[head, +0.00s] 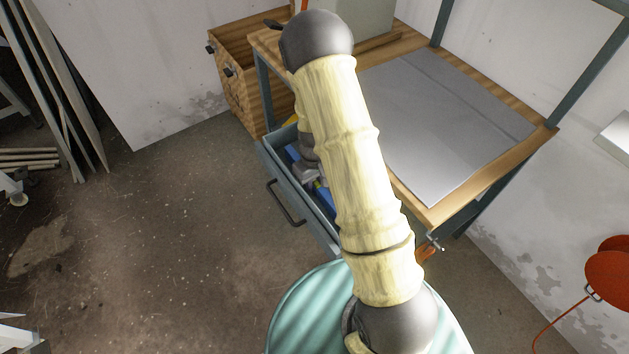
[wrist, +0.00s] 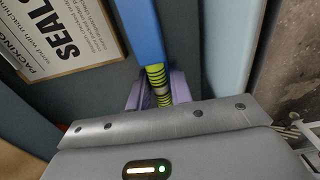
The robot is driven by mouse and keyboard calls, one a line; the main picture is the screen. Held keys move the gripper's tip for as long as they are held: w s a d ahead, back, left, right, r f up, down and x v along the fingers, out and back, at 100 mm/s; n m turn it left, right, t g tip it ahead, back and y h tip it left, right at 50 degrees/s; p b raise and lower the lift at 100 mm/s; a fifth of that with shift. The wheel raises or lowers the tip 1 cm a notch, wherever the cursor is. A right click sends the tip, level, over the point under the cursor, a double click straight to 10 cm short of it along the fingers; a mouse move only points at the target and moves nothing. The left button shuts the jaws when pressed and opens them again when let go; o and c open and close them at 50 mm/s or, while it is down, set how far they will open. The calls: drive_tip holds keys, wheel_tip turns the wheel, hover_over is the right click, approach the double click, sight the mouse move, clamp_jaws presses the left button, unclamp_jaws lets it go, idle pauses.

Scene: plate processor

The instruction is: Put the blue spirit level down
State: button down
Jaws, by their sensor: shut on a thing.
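The blue spirit level (wrist: 143,30) runs up from between my fingers to the top edge of the wrist view. A yellow-green section with dark bands lies between the fingers and seems to be part of it. My gripper (wrist: 158,90) has lavender fingers, one on each side, shut on the level. In the head view, blue (head: 325,195) shows in the open drawer beside my arm. The drawer (head: 283,203) is grey-blue, with a dark handle. My arm covers most of the grip and drawer there. I cannot tell whether the level touches the drawer floor.
A flat packet or card printed "SEALS" (wrist: 70,35) lies left of the level. The drawer wall (wrist: 232,45) is close on the right. A workbench with a grey mat (head: 450,120) stands above the drawer. A wooden cabinet (head: 245,85) is behind.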

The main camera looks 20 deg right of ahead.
sight(315, 180)
drive_tip(key=c, duration=1.3)
unclamp_jaws()
drive_tip(key=shift+o, duration=0.2)
wheel_tip(315, 180, up, 12)
drive_tip(key=p, duration=0.1)
drive_tip(key=shift+s+r, duration=0.1)
drive_tip(key=s+r+m+t, duration=0.2)
drive_tip(key=s+r+m, duration=0.1)
drive_tip(key=s+r, duration=0.8)
drive_tip(key=s, duration=0.3)
drive_tip(key=shift+s+r+m+t, duration=0.15)
drive_tip(key=shift+r+m+t, duration=0.05)
drive_tip(key=shift+m+t, duration=0.1)
